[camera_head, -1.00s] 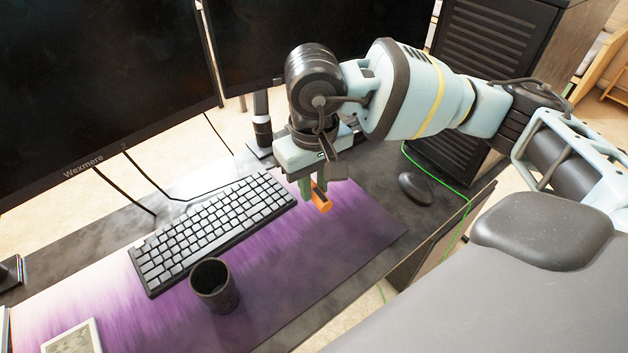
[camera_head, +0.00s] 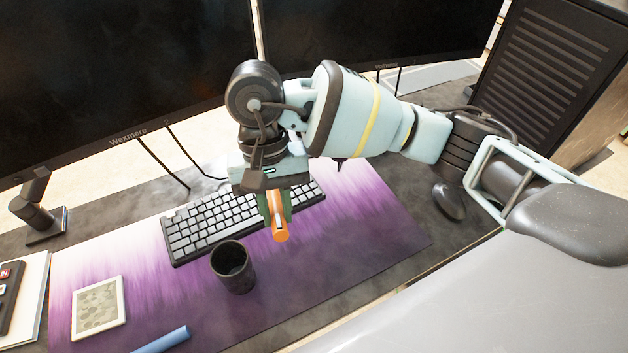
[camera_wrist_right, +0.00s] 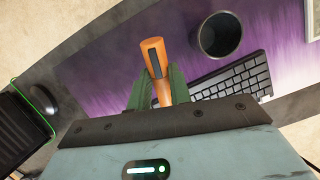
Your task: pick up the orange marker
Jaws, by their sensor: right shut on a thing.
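The orange marker (camera_head: 280,230) is held between the green fingers of my right gripper (camera_head: 277,205). In the head view the marker hangs over the purple mat, just in front of the keyboard and near the black cup. The right wrist view shows the orange marker (camera_wrist_right: 154,60), with a dark strip on it, pinched between both fingers (camera_wrist_right: 158,88) and sticking out beyond them. Part of the marker is hidden by the fingers. My left gripper is in neither view.
A black cup (camera_head: 233,268) stands on the purple mat (camera_head: 370,240). The keyboard (camera_head: 200,232) lies behind the cup. A mouse (camera_head: 448,201) is at the right. A framed picture (camera_head: 99,308) and a blue cylindrical thing (camera_head: 163,340) lie at the front left. Two monitors (camera_head: 120,60) stand behind.

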